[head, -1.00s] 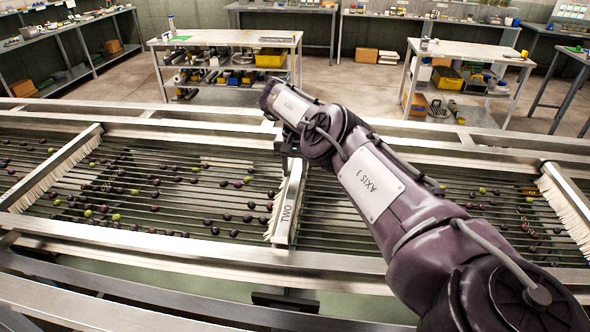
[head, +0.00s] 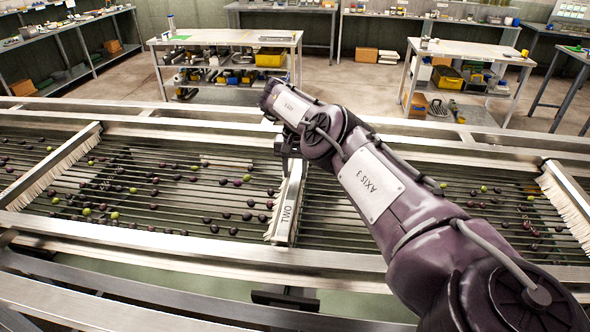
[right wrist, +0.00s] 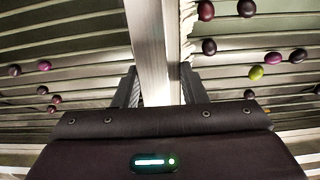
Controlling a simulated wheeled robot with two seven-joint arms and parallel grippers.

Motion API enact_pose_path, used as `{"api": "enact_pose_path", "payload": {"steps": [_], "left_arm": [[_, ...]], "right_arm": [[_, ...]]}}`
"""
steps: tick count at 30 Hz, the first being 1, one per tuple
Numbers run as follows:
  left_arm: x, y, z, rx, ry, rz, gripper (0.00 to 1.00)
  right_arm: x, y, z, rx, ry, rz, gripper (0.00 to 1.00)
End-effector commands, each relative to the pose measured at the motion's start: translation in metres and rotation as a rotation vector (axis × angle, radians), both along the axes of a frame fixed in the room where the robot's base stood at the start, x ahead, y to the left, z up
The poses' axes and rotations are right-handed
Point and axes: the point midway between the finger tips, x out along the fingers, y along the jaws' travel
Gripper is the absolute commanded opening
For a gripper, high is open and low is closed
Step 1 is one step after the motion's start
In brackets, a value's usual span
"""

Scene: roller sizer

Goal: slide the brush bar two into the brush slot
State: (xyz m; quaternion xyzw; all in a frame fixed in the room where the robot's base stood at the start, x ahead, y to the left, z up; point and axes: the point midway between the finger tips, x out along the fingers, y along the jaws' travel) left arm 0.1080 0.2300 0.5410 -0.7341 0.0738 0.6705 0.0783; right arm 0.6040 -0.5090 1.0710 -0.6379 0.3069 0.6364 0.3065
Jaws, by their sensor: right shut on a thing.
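Brush bar two (head: 284,222) is a metal bar with pale bristles along its left side and the word TWO on its near end. It lies lengthwise across the roller bed, between the near and far rails. My right gripper (head: 289,160) is shut on its far part from above. In the right wrist view, the two dark fingers (right wrist: 160,92) stand on either side of the metal bar (right wrist: 148,40). The brush slot cannot be made out; the bar, arm and rails may hide it. My left gripper is not in view.
Similar brush bars stand at the left (head: 60,162) and right (head: 567,200) of the bed. Loose dark and green olives (head: 88,211) lie on the rollers, several close left of the bar. The near rail (head: 180,250) runs across the front. Workbenches stand behind.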

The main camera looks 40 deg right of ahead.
Motion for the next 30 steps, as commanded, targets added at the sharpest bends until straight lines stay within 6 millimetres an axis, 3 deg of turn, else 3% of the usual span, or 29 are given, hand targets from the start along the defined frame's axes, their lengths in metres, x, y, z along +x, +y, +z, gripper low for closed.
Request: {"api": "enact_pose_path", "payload": {"steps": [19, 20, 25, 30], "left_arm": [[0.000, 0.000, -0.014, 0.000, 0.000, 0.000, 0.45], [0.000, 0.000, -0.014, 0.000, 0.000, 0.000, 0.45], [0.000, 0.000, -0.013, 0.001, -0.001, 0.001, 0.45], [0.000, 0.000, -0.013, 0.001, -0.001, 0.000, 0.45]], "right_arm": [[0.001, 0.000, -0.016, 0.000, -0.001, 0.000, 0.01], [0.001, 0.000, -0.016, 0.000, -0.001, 0.000, 0.39], [0.000, 0.000, -0.015, 0.000, -0.001, 0.000, 0.62], [0.000, 0.000, -0.015, 0.000, 0.000, 0.000, 0.63]]}}
